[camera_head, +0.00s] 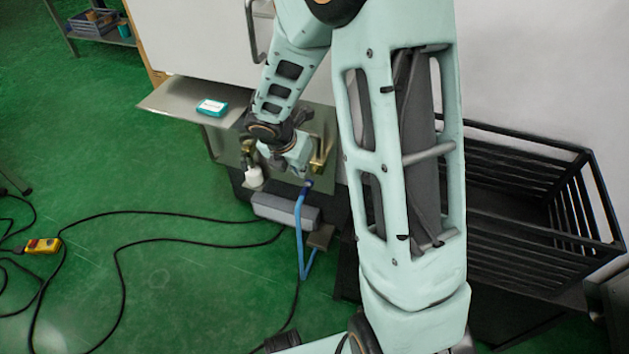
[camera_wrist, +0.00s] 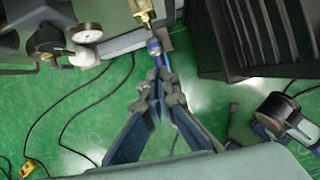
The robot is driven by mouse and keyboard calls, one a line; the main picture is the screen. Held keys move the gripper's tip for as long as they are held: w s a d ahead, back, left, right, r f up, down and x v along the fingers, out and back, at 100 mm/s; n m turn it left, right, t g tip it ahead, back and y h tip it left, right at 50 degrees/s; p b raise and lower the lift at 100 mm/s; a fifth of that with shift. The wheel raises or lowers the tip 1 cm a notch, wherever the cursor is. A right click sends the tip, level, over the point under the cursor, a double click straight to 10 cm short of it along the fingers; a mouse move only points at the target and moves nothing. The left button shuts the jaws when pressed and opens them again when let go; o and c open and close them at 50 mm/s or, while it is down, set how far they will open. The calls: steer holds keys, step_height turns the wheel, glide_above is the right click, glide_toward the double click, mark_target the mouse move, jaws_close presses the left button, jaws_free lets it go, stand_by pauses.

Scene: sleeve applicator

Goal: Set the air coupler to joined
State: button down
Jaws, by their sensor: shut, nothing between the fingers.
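The air coupler (camera_wrist: 154,46) has a blue collar and sits at the lower end of a brass fitting (camera_wrist: 142,12) in the wrist view. I cannot tell whether its two halves are joined or slightly apart. In the head view the blue air hose (camera_head: 299,235) hangs below the machine's panel. My gripper (camera_wrist: 160,76) is shut and empty, with its fingertips just below the blue collar in the wrist view. I cannot tell whether they touch it.
A pressure gauge (camera_wrist: 86,33) and a black knob (camera_wrist: 45,40) are left of the coupler. A white bowl (camera_head: 253,176) hangs by the panel. A grey box (camera_head: 286,209) and a foot pedal (camera_head: 321,236) are low down. A black slatted crate (camera_head: 530,150) stands right. Black cables cross the green floor.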

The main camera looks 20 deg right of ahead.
mark_target(304, 185)
steer(key=shift+a+f+n, duration=0.25)
steer(key=shift+f+n, duration=0.05)
steer(key=shift+f, duration=0.3)
steer(key=b+x, duration=0.4)
steer(key=x, duration=0.6)
steer(key=shift+s+a+f+b, duration=0.1)
steer(key=shift+s+a+b, duration=0.05)
steer(key=shift+b, duration=0.25)
